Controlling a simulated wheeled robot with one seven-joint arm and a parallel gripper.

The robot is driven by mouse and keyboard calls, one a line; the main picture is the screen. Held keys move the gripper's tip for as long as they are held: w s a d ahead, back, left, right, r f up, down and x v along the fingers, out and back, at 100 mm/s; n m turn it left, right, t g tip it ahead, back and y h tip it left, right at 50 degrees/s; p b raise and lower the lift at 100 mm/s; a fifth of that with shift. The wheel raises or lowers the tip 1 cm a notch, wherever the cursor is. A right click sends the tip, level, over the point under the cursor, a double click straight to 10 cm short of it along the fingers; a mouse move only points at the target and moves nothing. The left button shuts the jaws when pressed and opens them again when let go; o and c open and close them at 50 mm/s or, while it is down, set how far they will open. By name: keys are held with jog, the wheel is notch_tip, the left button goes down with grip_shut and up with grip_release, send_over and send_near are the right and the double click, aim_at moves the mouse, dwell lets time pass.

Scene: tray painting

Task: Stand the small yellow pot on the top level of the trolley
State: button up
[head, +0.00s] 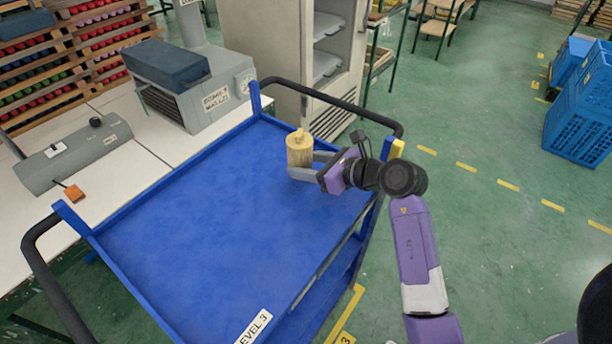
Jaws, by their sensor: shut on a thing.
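The small yellow pot (299,148) is upright, with a small knob on its lid. My gripper (301,168) is shut on the pot, its fingers around the lower part. The pot is over the far right part of the trolley's blue top level (210,220). I cannot tell whether the pot's base touches the surface, as the fingers hide it. A label reading "LEVEL 3" is on the near edge of this level.
The top level is otherwise bare, with raised blue edges and black handles (340,108) at its ends. A white table (150,135) with grey machines stands to the left. A fridge-like cabinet (270,50) is behind. Blue crates (580,115) stand far right on green floor.

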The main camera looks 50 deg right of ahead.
jog(key=shift+f, duration=1.95)
jog(key=shift+f+b, duration=0.15)
jog(key=shift+b, duration=0.15)
jog(key=o, duration=0.9)
jog(key=shift+o, duration=0.2)
